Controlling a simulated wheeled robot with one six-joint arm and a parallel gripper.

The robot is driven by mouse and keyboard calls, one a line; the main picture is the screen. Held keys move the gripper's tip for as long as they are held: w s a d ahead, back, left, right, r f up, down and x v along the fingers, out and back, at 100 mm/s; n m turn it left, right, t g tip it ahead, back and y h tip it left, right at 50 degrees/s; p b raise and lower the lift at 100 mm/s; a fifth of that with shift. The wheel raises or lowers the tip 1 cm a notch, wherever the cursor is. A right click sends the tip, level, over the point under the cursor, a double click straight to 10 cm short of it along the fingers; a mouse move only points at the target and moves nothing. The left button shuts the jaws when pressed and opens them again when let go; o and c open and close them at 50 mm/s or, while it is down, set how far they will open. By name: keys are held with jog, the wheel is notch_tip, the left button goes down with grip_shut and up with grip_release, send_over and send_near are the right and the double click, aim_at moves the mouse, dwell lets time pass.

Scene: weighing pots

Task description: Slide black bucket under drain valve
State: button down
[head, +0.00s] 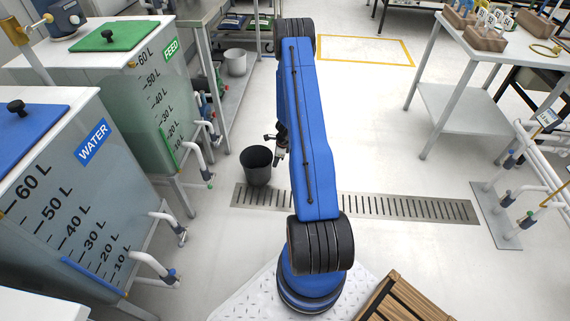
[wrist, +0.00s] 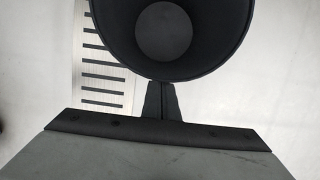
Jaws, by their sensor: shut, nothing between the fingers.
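The black bucket (head: 257,168) stands upright on the floor by the left end of the floor drain. In the wrist view the bucket (wrist: 235,45) is seen from above and looks empty. My gripper (head: 277,158) is just right of the bucket, partly hidden by my arm. In the wrist view my gripper (wrist: 160,88) has its fingers together and empty, with the tips at the bucket's near rim; whether they touch it I cannot tell. A tap-like valve (head: 207,176) sticks out from the FEED tank, left of the bucket. The WATER tank has similar valves (head: 180,234) lower left.
The FEED tank (head: 150,110) and WATER tank (head: 75,200) stand on the left. The slotted floor drain (head: 400,208) crosses the floor. A grey bucket (head: 236,62) is farther back. A white pipe stand (head: 500,215) is at right. Floor between bucket and FEED valve looks clear.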

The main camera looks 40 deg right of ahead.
aim_at(242, 160)
jog(key=w+a, duration=0.8)
jog(key=w, duration=0.1)
jog(key=w+a, duration=0.4)
jog(key=shift+w, duration=0.4)
